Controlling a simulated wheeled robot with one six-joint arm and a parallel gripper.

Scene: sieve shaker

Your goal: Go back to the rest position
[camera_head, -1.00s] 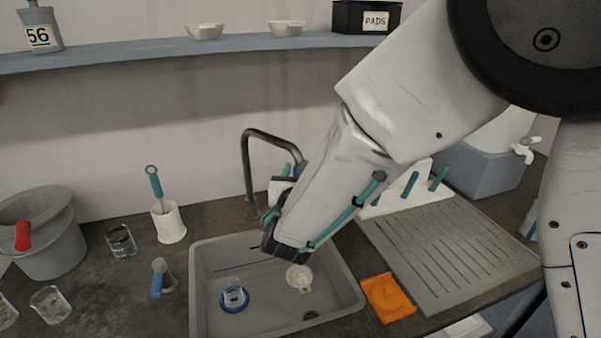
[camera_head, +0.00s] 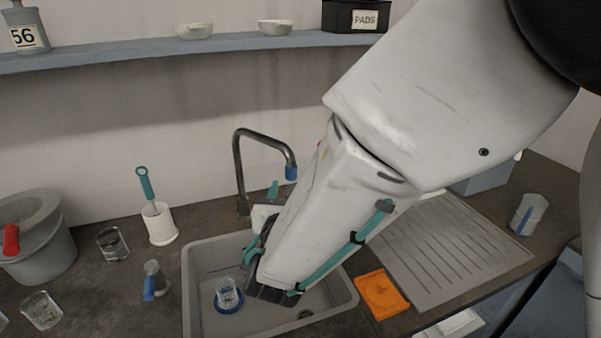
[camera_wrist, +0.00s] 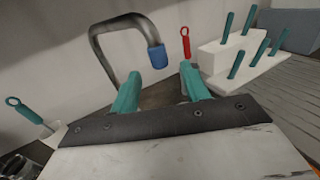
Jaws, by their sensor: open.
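My gripper (camera_wrist: 165,95) is open, with its two teal fingers apart and nothing seen between them in the wrist view. In the head view my arm hangs over the right part of the grey sink (camera_head: 202,318), and the fingertips are mostly hidden behind the wrist. The curved grey faucet (camera_head: 238,165) with a blue tip stands behind the sink; in the wrist view its blue tip (camera_wrist: 157,57) shows just beyond the left finger. A glass beaker with a blue base (camera_head: 228,297) stands in the sink.
An orange tray (camera_head: 381,293) and a ribbed drainboard (camera_head: 450,250) lie right of the sink. A white holder with a teal-handled brush (camera_head: 160,225), glassware and a grey bucket (camera_head: 40,245) stand at left. A white rack with teal pegs (camera_wrist: 245,65) stands behind. A shelf (camera_head: 120,52) runs above.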

